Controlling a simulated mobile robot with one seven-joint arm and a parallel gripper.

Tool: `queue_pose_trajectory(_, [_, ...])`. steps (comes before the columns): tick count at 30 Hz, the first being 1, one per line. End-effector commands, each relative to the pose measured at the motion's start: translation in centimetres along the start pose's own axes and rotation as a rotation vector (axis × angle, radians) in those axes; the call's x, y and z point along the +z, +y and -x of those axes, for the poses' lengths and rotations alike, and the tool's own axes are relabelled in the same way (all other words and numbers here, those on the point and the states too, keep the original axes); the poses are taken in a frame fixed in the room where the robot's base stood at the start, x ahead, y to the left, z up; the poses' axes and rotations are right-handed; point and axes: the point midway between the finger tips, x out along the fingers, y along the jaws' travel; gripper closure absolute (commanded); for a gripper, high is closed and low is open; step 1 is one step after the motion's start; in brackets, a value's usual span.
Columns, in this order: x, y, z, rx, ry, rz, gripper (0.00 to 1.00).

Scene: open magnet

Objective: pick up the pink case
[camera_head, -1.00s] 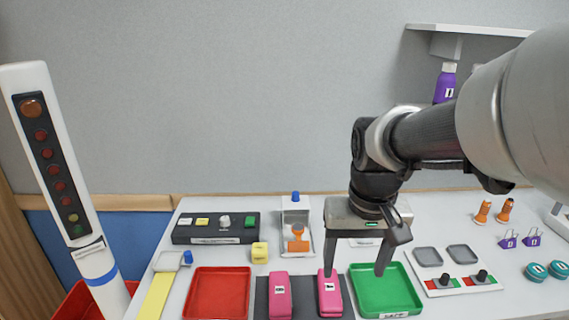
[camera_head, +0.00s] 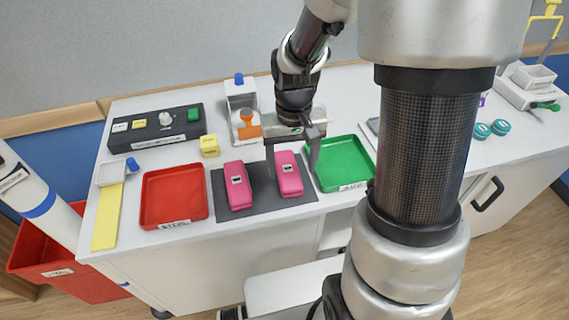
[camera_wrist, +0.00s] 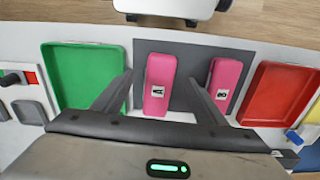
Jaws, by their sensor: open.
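Two pink cases with small white labels lie on a dark grey mat (camera_head: 258,203). One pink case (camera_head: 289,176) is by the green tray; it also shows in the wrist view (camera_wrist: 159,75). The other pink case (camera_head: 238,188) is by the red tray, seen at the right in the wrist view (camera_wrist: 225,80). My gripper (camera_head: 291,170) is open and points down over the case by the green tray. In the wrist view its fingers (camera_wrist: 162,76) stand on either side of that case. Whether they touch it cannot be told.
A red tray (camera_head: 150,215) and a green tray (camera_head: 329,183) flank the mat. Behind are a yellow cube (camera_head: 210,149), a black panel (camera_head: 160,134) and a stand with an orange piece (camera_head: 247,132). Teal round pieces (camera_head: 482,131) lie to the right.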

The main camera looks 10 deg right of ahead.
Motion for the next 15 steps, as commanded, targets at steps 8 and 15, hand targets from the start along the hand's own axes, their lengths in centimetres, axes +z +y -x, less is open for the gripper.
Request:
queue_pose_trajectory(8, [-0.1,-0.1,-2.5,0.0,-0.003,0.002,0.34])
queue_pose_trajectory(15, [-0.3,-0.2,-5.6,0.0,-0.001,0.001,0.34])
